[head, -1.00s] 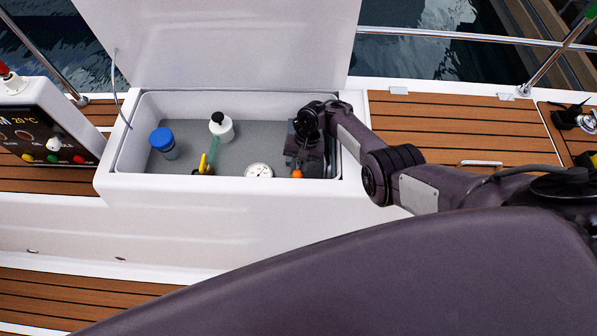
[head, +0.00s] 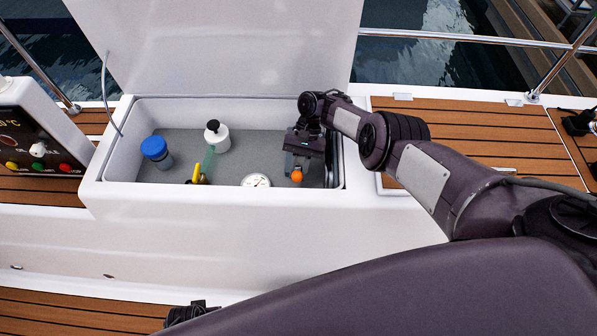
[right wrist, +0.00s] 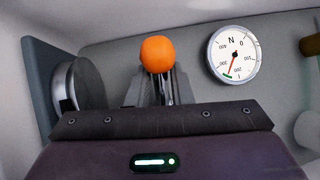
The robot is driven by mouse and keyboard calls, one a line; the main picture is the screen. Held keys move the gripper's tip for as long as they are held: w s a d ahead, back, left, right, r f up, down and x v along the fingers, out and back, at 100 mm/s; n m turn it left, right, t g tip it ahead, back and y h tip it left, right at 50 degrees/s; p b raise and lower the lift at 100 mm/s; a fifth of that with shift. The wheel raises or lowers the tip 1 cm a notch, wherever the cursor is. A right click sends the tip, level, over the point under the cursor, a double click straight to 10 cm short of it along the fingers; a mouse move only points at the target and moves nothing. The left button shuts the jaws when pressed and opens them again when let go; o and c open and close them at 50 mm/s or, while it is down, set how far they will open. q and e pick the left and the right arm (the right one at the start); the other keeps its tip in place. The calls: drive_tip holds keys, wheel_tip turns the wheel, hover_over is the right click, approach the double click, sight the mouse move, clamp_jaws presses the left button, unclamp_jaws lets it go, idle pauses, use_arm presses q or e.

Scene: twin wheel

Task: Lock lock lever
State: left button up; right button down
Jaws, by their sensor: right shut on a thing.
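The lock lever shows as an orange round knob (head: 297,174) at the right end of an open white locker, and the knob (right wrist: 158,54) is large in the right wrist view. My right gripper (head: 300,160) reaches down into the locker and is shut on the lever just below the knob. The fingers hide most of the lever's shaft. My left gripper is not in view.
The locker (head: 240,203) also holds a blue-capped jar (head: 155,150), a white bottle with a black cap (head: 216,137) and a yellow-and-green tool (head: 203,169). Its raised lid (head: 215,45) stands behind. A control panel (head: 40,140) is at the left. Teak deck (head: 480,130) lies right.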

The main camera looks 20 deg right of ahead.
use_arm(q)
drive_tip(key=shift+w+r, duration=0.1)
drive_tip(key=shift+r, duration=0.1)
use_arm(e)
drive_tip(key=c, duration=1.3)
unclamp_jaws()
drive_tip(key=shift+w, duration=0.1)
drive_tip(key=shift+w+d+r, duration=0.15)
drive_tip(key=shift+r, duration=0.1)
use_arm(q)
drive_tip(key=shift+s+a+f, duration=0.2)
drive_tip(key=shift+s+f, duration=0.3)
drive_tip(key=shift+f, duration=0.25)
use_arm(e)
drive_tip(key=v, duration=0.7)
